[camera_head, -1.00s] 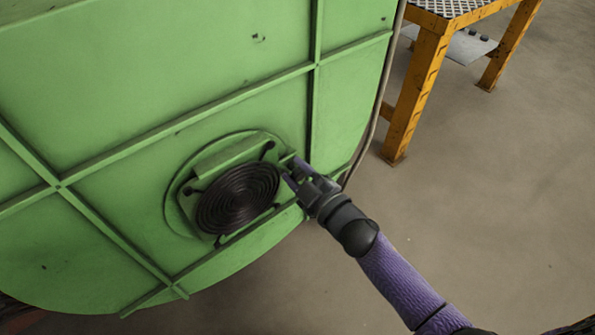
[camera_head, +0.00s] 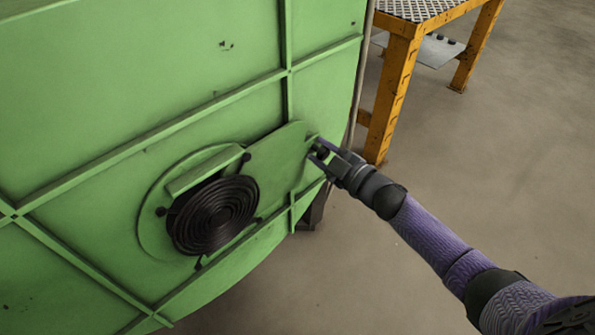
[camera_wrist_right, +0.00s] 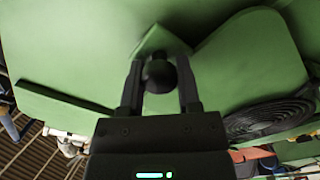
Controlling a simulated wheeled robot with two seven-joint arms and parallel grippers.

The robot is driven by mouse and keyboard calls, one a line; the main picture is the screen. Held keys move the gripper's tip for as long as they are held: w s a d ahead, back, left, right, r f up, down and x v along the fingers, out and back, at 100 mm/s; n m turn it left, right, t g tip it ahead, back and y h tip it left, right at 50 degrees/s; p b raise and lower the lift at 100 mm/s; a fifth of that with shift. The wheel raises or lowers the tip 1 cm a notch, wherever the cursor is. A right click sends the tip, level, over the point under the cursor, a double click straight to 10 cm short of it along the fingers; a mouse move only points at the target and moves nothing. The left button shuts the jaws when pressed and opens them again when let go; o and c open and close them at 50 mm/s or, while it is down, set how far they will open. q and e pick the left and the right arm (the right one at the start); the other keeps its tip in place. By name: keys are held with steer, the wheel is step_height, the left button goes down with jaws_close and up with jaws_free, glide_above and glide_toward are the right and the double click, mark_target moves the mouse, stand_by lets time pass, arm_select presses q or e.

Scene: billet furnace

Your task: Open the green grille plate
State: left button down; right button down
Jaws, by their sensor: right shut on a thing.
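The round dark grille (camera_head: 215,213) sits low on the big green wall, with a green plate (camera_head: 277,155) reaching from it to the right. That plate lies over part of a wall rib. My right gripper (camera_head: 320,150) is at the plate's right end. In the right wrist view, its fingers are shut on a dark round knob (camera_wrist_right: 158,75). The grille also shows in the right wrist view (camera_wrist_right: 270,118), at the right. I cannot tell the gap between plate and wall. My left gripper is not in view.
The green wall (camera_head: 120,95) has raised ribs and fills the left. A yellow metal stand (camera_head: 395,85) with a tread-plate top stands at the upper right. The floor (camera_head: 500,170) to the right is bare.

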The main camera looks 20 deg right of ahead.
steer(key=shift+w+d+b, duration=0.25)
steer(key=shift+d, duration=0.45)
steer(key=shift+w+d+b, duration=0.2)
steer(key=shift+w+d, duration=0.05)
steer(key=shift+d, duration=0.5)
steer(key=shift+w+d+b, duration=0.25)
steer(key=shift+d, duration=0.45)
steer(key=c, duration=0.7)
jaws_free()
steer(key=shift+o, duration=0.6)
